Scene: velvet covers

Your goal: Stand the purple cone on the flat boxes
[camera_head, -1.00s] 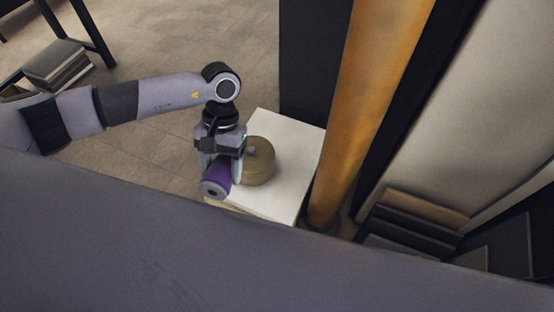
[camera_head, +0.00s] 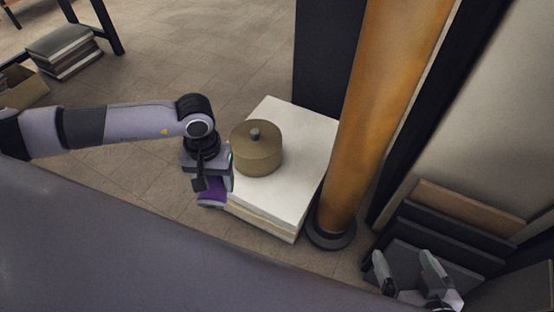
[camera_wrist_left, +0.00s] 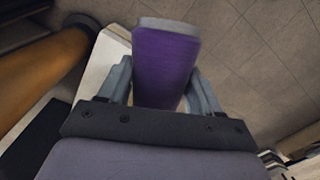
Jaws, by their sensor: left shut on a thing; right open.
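The purple cone (camera_head: 211,194) is held in my left gripper (camera_head: 213,187), beside the left edge of the flat boxes and partly hidden by the gripper. In the left wrist view the cone (camera_wrist_left: 166,62) fills the space between the two fingers, with a grey end rim at the top. The flat boxes (camera_head: 279,211) form a low pale stack on the floor. A round olive lidded box (camera_head: 257,157) with a dark knob stands on the stack. My right gripper (camera_head: 405,272) is open and empty at the lower right.
An orange column (camera_head: 372,120) on a dark round base stands close to the right side of the stack. Dark panels (camera_head: 440,235) lean at the right. Books (camera_head: 65,50) lie at the far left. The stack's top is bare in front of the round box.

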